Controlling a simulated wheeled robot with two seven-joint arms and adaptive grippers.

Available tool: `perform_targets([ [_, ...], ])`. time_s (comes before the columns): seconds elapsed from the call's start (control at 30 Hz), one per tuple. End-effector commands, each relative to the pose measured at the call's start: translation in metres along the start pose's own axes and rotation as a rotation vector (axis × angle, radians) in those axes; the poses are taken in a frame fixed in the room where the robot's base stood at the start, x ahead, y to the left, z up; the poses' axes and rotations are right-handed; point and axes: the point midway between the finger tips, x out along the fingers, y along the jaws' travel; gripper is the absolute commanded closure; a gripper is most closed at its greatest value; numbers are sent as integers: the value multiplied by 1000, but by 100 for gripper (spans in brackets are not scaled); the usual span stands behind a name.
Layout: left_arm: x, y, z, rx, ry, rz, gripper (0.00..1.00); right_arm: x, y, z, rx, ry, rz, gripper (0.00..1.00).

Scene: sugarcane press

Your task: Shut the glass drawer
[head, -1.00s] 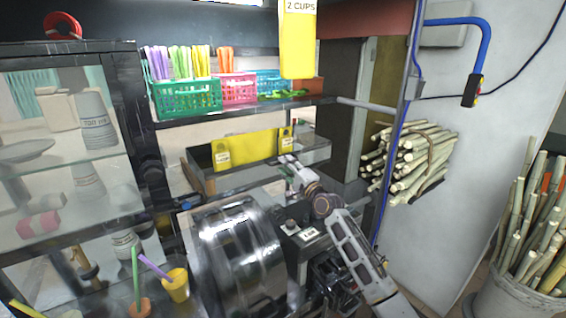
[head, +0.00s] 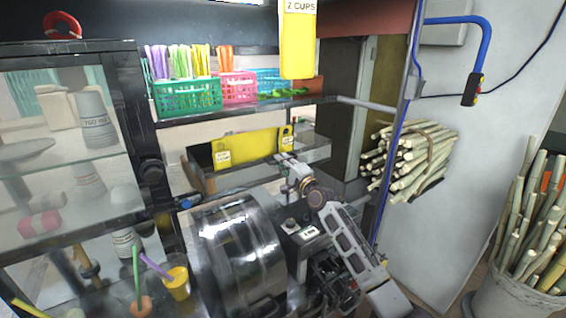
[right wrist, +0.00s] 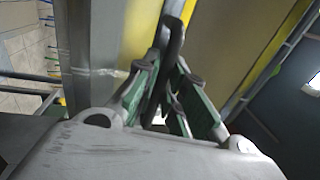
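The glass drawer (head: 206,181) sits under the shelf in the middle of the head view, with a clear side and a dark frame. A yellow part with small labels (head: 254,147) shows at it. My right gripper (head: 286,160) is at the drawer's right part, close to the yellow part. Whether it touches the drawer is unclear. In the right wrist view, its green-padded fingers (right wrist: 170,50) come together at the tips before a grey and yellow surface. My left gripper is not in view.
A shiny metal drum (head: 240,255) stands in front of the drawer. A glass cabinet (head: 70,160) stands left. The shelf above (head: 240,108) carries straw baskets (head: 188,98). A cane bundle (head: 410,160) is at the right, and a yellow cup (head: 177,285) stands low left.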

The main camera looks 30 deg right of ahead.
Motion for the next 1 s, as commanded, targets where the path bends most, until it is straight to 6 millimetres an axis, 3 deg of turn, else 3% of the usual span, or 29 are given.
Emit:
perform_targets([
  [0.53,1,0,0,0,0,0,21,2,1,0,0,0,1,100],
  [1.0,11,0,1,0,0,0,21,22,7,0,2,0,1,100],
])
